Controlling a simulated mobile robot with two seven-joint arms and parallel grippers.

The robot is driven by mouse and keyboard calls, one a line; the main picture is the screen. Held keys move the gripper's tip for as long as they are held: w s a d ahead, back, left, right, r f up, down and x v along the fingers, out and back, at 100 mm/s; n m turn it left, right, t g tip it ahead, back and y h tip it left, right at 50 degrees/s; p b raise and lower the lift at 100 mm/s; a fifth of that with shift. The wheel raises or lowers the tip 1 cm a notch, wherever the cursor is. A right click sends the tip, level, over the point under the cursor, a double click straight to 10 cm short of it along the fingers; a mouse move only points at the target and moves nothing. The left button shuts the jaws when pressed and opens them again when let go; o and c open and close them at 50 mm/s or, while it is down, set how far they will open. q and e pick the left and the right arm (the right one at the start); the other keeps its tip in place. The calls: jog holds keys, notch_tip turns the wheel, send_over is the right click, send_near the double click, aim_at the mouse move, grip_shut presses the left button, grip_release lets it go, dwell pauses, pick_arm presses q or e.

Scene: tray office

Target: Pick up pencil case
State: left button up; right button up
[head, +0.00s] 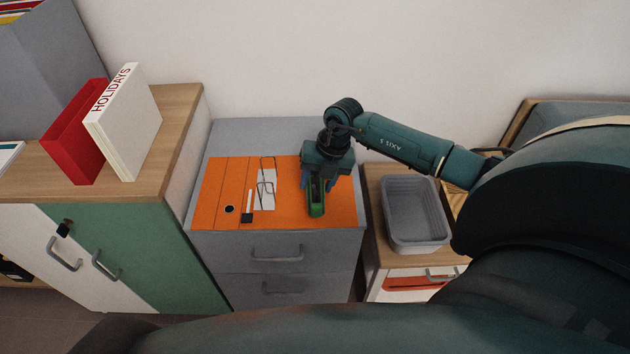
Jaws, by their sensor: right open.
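A green pencil case (317,206) lies on an orange mat (340,210) on top of a grey drawer cabinet (240,134). My right gripper (317,185) is over the case from above. Its fingers are open, one on each side of the case's far part. The hand hides the case's far end. I cannot tell whether the fingers touch it. My left gripper is not in view.
Glasses (266,185) on a white card, a small dark object (246,218) and a round black item (229,209) lie left of the case. A grey bin (414,237) stands on the right cabinet. Red and white binders (128,125) stand on the left cabinet.

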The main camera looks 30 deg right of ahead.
jog(key=shift+f, duration=0.2)
jog(key=c, duration=0.7)
jog(key=shift+c, duration=0.2)
jog(key=shift+r, duration=0.15)
